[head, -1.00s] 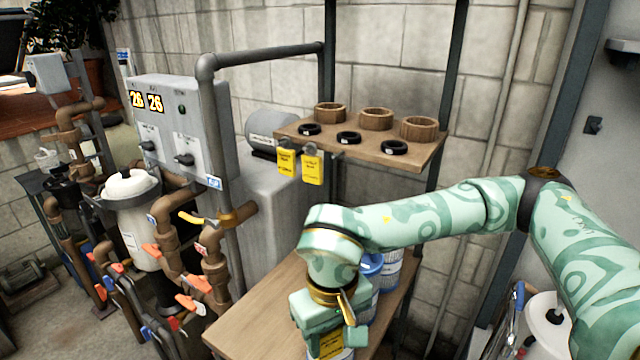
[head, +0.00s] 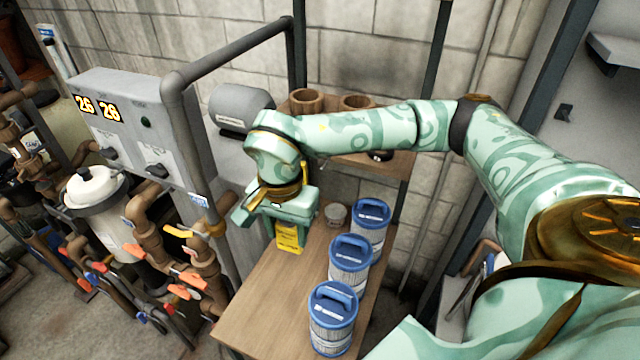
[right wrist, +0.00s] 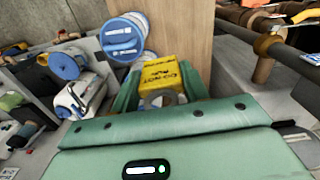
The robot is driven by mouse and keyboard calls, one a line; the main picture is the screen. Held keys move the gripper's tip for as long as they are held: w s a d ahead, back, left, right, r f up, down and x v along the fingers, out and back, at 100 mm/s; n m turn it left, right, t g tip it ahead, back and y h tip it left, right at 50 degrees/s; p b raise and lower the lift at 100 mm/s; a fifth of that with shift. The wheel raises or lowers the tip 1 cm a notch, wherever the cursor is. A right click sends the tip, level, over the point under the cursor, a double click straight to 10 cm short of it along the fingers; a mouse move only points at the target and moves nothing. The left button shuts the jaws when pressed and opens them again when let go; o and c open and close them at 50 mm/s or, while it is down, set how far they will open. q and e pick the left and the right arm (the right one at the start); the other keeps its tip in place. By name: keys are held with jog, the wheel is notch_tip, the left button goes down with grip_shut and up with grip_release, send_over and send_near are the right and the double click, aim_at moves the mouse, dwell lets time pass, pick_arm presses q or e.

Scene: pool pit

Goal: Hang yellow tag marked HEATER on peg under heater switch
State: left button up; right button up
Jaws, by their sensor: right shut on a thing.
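My right gripper (head: 284,216) is shut on a yellow tag (head: 289,239), which hangs below the jaws over the back left of the wooden bench. In the right wrist view the tag (right wrist: 162,72) sits between the fingers; dark lettering shows "DO NOT", but I cannot read HEATER. My left gripper is not in view.
Several blue-capped filter cartridges (head: 350,262) stand on the bench (head: 262,308) right of the tag. A grey pipe (head: 188,125) rises between the box and my gripper. A wooden shelf (head: 396,165) is partly behind my arm. Valves with orange handles (head: 190,278) are lower left.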

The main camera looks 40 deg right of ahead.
aim_at(327, 162)
jog(key=shift+s+r+m, duration=0.1)
jog(key=shift+s+m, duration=0.15)
jog(key=shift+m, duration=0.05)
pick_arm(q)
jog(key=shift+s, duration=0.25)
pick_arm(e)
jog(key=shift+w, duration=0.15)
